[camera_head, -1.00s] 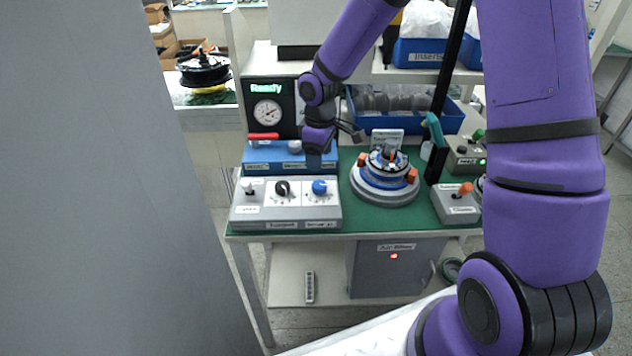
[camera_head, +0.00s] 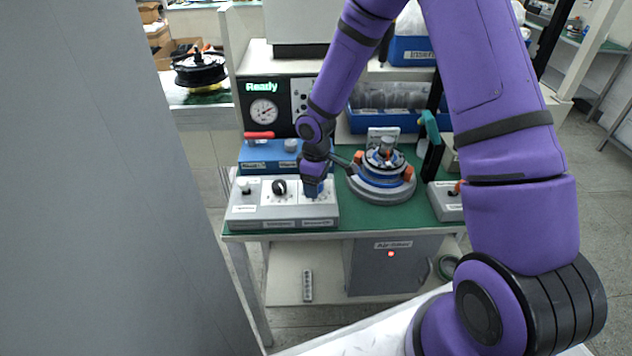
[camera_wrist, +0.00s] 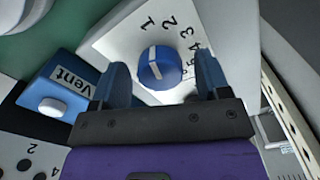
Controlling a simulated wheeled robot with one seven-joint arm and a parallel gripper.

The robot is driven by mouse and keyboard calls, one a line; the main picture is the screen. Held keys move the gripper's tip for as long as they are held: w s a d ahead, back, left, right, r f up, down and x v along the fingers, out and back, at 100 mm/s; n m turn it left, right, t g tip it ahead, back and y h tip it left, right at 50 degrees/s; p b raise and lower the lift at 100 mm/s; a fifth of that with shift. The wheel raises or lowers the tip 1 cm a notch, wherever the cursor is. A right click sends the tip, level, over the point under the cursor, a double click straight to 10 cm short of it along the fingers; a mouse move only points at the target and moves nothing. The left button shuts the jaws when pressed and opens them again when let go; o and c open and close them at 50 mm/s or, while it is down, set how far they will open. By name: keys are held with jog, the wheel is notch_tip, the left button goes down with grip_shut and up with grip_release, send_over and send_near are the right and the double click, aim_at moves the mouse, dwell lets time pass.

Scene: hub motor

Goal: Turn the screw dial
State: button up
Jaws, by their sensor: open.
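The blue dial (camera_wrist: 160,68), a round knob with a white pointer line, sits on a white plate (camera_wrist: 120,40) marked 1 to 5. Its pointer is towards the 1. My gripper (camera_wrist: 162,72) is open, with one blue finger on each side of the dial. Gaps show between the fingers and the knob, so it is not gripped. In the head view my gripper (camera_head: 313,188) points down over the right end of the grey control box (camera_head: 268,224) and hides the dial there.
A black knob (camera_head: 279,187) and a white-topped switch (camera_head: 244,186) are left on the same box. Behind stands the blue Vent box (camera_wrist: 62,88) with a white button. The round hub fixture (camera_head: 382,180) is close on the right. A gauge panel reads Ready (camera_head: 262,87).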

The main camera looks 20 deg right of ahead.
jog(key=c, duration=0.9)
jog(key=shift+m, duration=2.9)
jog(key=o, duration=0.9)
jog(key=shift+r, duration=0.15)
notch_tip(320, 180, up, 11)
jog(key=shift+f, duration=0.2)
